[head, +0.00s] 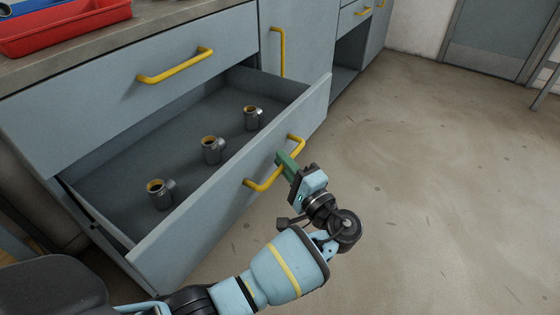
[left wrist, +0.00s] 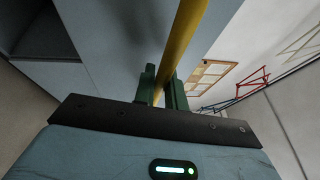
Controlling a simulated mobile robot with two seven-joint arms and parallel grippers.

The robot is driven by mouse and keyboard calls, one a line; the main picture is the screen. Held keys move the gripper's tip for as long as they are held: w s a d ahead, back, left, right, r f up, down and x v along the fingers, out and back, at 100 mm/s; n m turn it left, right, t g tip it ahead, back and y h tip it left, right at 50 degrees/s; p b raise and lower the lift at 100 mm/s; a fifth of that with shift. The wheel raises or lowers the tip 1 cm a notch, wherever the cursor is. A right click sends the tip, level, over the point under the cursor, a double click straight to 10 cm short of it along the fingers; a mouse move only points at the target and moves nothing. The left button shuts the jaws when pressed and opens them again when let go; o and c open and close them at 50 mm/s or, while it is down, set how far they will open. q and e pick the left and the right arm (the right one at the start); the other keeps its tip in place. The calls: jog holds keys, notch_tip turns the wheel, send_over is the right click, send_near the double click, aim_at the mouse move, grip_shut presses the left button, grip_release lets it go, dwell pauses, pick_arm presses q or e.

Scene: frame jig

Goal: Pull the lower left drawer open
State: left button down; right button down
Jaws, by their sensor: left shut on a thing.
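The lower left drawer (head: 190,235) stands pulled out from the grey cabinet, its inside in view. Its yellow handle (head: 263,184) is on the front panel. My left gripper (head: 284,164) is at this handle, its green fingers shut on the bar. In the left wrist view the yellow bar (left wrist: 183,45) runs between the two green fingers (left wrist: 162,90). Three dark grey pipe fittings with orange-brown openings stand in the drawer: a near one (head: 160,194), a middle one (head: 212,150) and a far one (head: 252,118). My right gripper is not in view.
Above is a shut drawer with a yellow handle (head: 176,67). A red tray (head: 65,28) sits on the worktop. A cupboard door with a handle (head: 278,52) is right of the drawers. The concrete floor (head: 430,180) to the right is clear.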

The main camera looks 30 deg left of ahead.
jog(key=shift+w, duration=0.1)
pick_arm(q)
jog(key=c, duration=1.5)
grip_release()
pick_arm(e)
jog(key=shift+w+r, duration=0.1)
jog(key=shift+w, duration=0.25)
pick_arm(q)
jog(key=shift+o, duration=0.2)
jog(key=v, duration=0.7)
jog(key=shift+s+d, duration=0.25)
jog(key=shift+d, duration=0.05)
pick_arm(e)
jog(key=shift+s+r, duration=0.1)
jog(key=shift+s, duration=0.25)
pick_arm(q)
jog(key=shift+f, duration=0.1)
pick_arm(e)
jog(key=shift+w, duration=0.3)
